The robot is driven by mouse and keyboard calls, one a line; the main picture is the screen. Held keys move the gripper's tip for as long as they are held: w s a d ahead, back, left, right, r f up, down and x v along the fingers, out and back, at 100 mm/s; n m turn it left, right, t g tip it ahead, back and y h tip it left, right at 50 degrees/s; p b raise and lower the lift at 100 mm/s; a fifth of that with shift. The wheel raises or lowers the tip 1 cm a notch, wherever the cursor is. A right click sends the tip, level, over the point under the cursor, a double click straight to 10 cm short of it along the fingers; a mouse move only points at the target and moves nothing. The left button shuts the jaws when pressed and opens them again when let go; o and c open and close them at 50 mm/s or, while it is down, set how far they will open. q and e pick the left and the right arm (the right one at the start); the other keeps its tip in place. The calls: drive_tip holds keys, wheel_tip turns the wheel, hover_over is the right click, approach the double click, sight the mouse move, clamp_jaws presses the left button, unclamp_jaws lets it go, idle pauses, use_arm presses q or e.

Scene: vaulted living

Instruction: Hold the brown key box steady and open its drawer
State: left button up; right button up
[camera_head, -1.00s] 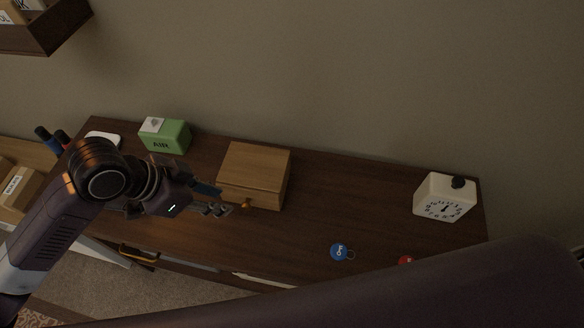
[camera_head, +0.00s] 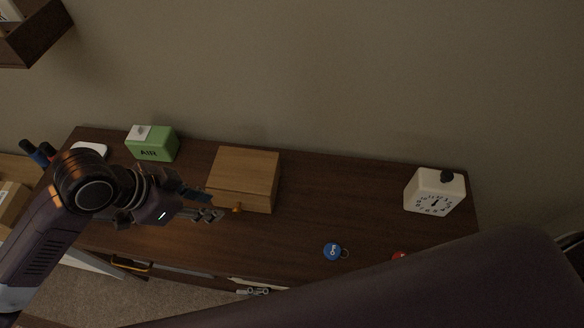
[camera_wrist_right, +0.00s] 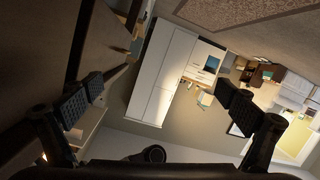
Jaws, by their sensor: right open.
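The brown key box (camera_head: 246,172) sits on the dark wooden table top, left of the middle in the head view. Its front bears a small orange-brown knob (camera_head: 238,209), and I see no gap at the drawer. My left gripper (camera_head: 207,203) is at the box's left front side with its fingers apart; whether they touch the box I cannot tell. My right gripper (camera_wrist_right: 160,104) has its fingers wide apart and nothing between them in the right wrist view. Grey parts that look like its fingertips (camera_head: 253,291) show below the table's front edge in the head view.
A green AIR box (camera_head: 152,144) stands behind my left gripper. A white clock (camera_head: 434,193) stands at the right end. A blue key tag (camera_head: 333,251) and a partly hidden red item (camera_head: 399,255) lie near the front. The table between box and clock is clear.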

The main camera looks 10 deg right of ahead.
drive_tip(key=s+d+r+n+g+y, duration=0.2)
drive_tip(key=s+d+r+n+g, duration=0.2)
drive_tip(key=s+d+r+n, duration=0.65)
drive_tip(key=w+d+r+n+t, duration=0.1)
drive_tip(key=w+d+r+n, duration=0.1)
drive_tip(key=w+r+n, duration=0.95)
drive_tip(key=w+d+r+n+h, duration=0.1)
drive_tip(key=w+r+n, duration=0.6)
drive_tip(key=w, duration=0.7)
drive_tip(key=w+d+r+n+t, duration=0.1)
drive_tip(key=w+d+r+n, duration=0.1)
drive_tip(key=w+r+n, duration=0.9)
drive_tip(key=m+t+h, duration=0.1)
drive_tip(key=m+h, duration=0.2)
drive_tip(key=m, duration=0.5)
approach(248, 175)
drive_tip(key=x, duration=0.3)
drive_tip(key=f+x, duration=0.1)
drive_tip(key=x, duration=0.3)
drive_tip(key=w+d+x, duration=0.1)
drive_tip(key=x, duration=0.3)
drive_tip(key=shift+a+f, duration=0.1)
drive_tip(key=shift+f, duration=0.15)
drive_tip(key=c, duration=1)
